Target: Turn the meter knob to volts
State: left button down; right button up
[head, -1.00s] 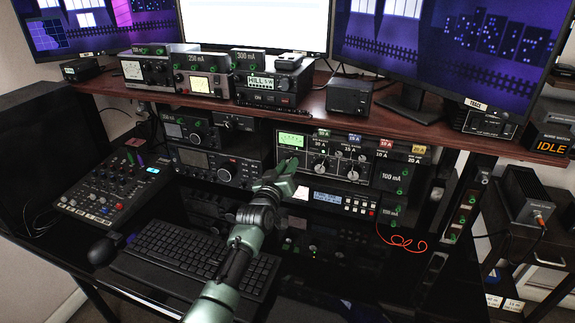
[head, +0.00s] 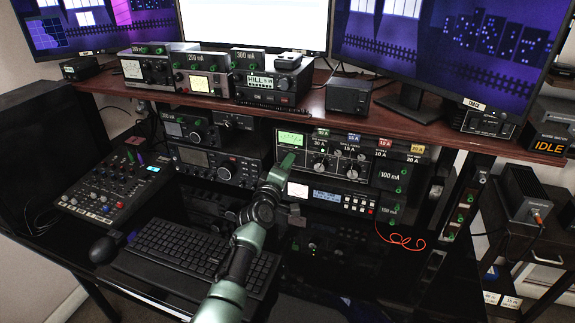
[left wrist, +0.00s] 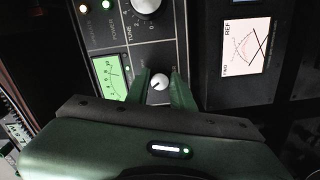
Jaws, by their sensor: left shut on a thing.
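In the head view, my left gripper (head: 288,160) reaches the left part of the panel, just under the lit green meter (head: 291,139), and hides the knob. The markings round the knob are too small to read. My right gripper is in neither view.
A larger tune knob (left wrist: 146,5) sits close by on the same panel. A unit with a pale needle meter (left wrist: 246,47) is beside it. The wooden shelf (head: 400,112) overhangs the panel. A keyboard (head: 200,255) and a mixer (head: 110,192) lie in front.

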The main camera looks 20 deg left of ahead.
pick_arm(q)
jog(key=shift+n, duration=0.6)
jog(key=c, duration=1.2)
grip_release()
jog(key=s, duration=0.7)
jog(key=shift+s+a+p, duration=0.15)
jog(key=shift+s+p, duration=0.25)
jog(key=shift+p, duration=0.05)
